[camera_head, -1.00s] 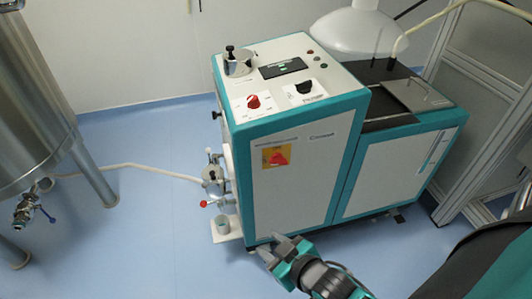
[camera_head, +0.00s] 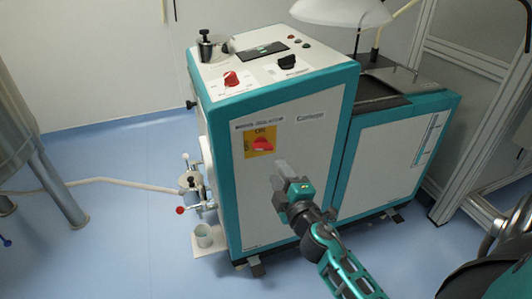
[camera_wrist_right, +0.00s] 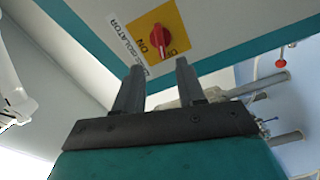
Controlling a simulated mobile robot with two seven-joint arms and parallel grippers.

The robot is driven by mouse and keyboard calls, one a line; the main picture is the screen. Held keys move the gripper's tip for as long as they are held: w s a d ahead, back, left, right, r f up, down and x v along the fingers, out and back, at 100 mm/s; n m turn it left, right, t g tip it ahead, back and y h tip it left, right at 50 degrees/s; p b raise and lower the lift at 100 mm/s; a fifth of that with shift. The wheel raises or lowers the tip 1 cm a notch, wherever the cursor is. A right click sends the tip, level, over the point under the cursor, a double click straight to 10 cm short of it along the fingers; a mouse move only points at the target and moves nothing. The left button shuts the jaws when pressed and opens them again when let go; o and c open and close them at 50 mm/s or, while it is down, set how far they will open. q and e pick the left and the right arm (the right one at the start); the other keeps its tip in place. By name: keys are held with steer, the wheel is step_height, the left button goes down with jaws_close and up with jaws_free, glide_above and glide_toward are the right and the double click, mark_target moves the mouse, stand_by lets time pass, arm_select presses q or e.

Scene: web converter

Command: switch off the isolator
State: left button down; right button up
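The isolator is a red rotary knob (camera_head: 263,144) on a yellow plate (camera_head: 251,152), on the front of the white and teal cabinet (camera_head: 300,177). A label reading isolator is beside the plate. In the right wrist view the knob (camera_wrist_right: 160,34) and its yellow plate (camera_wrist_right: 177,42) are beyond the fingertips. My right gripper (camera_head: 283,172) is just below and right of the knob in the head view, apart from it. In the wrist view its two fingers (camera_wrist_right: 157,72) are spread with nothing between them. My left gripper is not in view.
Another red knob (camera_head: 231,79) and a black knob (camera_head: 287,62) are on the cabinet's top. Valves and a small cup (camera_head: 203,236) stand at its left side. A steel tank (camera_head: 20,130) is at far left. The blue floor in front is clear.

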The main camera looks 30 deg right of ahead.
mark_target(265, 149)
steer(key=x, duration=1)
steer(key=shift+w, duration=0.2)
steer(key=shift+c, duration=0.3)
jaws_close()
